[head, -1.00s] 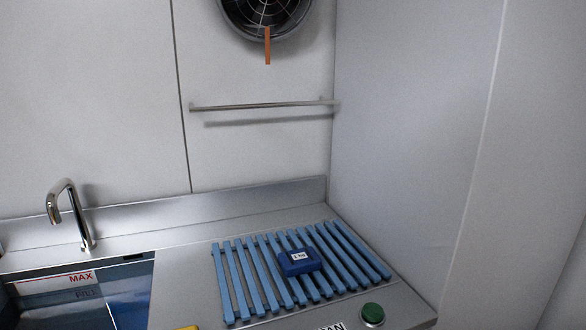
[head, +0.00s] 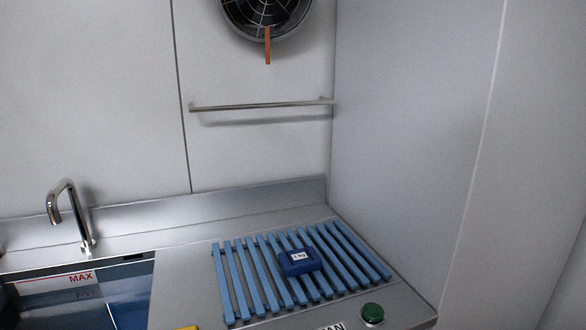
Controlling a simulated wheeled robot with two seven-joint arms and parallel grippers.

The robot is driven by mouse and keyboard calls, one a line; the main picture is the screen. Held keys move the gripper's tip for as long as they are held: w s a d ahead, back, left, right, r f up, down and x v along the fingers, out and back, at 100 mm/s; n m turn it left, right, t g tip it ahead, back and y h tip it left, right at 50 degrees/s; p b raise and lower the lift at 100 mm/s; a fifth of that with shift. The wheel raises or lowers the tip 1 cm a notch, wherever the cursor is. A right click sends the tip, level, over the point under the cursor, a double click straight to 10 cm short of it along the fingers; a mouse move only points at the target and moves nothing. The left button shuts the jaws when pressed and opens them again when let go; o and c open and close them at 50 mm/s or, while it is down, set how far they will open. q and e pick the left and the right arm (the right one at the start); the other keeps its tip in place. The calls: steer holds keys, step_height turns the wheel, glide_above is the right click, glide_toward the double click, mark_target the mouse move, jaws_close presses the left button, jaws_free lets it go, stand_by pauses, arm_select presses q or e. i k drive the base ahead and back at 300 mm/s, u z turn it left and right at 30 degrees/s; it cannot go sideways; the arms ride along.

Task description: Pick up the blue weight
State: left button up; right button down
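The blue weight (head: 299,263) is a small dark blue block with a white label on top. It rests on a light blue slatted rack (head: 236,281) on the metal counter, right of the sink. Nothing touches it except the rack. Neither of my grippers shows in the head view.
A sink (head: 60,300) with a MAX mark and a curved metal faucet (head: 70,215) is at the left. A green button (head: 372,313) is at the counter's front right. A metal bar (head: 262,106) and a round fan (head: 266,14) are on the back wall. A side wall closes the right.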

mark_target(303, 260)
steer(key=k, duration=1)
steer(key=z, duration=0.6)
steer(key=i, duration=0.85)
steer(key=u, duration=1.85)
